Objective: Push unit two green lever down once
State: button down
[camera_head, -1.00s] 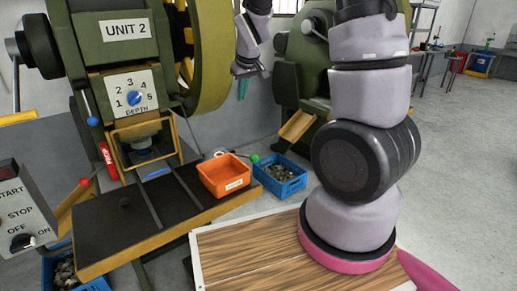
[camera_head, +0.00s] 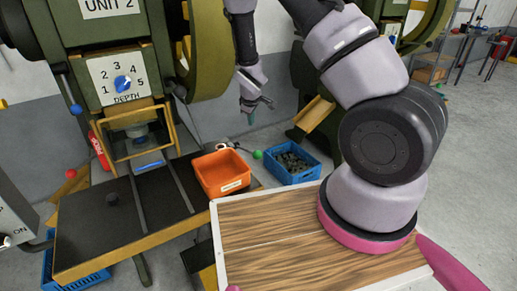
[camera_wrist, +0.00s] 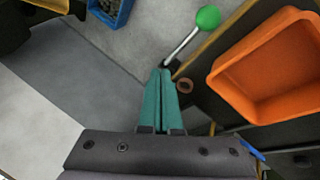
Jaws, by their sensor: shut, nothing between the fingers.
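The green lever (camera_head: 257,155) has a round green knob, beside the right edge of the unit 2 press (camera_head: 109,31) table. In the wrist view its knob (camera_wrist: 208,17) and metal rod show beyond and right of my fingertips. My gripper (camera_head: 251,117) is above the knob in the head view, apart from it. In the wrist view my gripper (camera_wrist: 160,72) has its teal fingers shut together and empty, pointing towards the area just left of the lever's rod.
An orange bin (camera_head: 222,174) stands on the press table beside the lever; it also shows at the right of the wrist view (camera_wrist: 268,66). A blue crate (camera_head: 291,163) of dark parts is to the right. A red-knobbed lever (camera_head: 71,173) is at the left.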

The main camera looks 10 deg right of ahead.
jog(key=shift+s+d+f, duration=0.15)
jog(key=shift+s+f, duration=0.35)
jog(key=shift+f, duration=0.85)
jog(key=shift+s+d+f, duration=0.15)
jog(key=shift+s+f, duration=0.35)
jog(key=shift+f, duration=0.9)
jog(key=shift+s+d+f, duration=0.15)
jog(key=shift+s+f, duration=0.35)
jog(key=shift+f, duration=0.85)
jog(key=shift+s+f, duration=0.15)
jog(key=shift+f, duration=0.2)
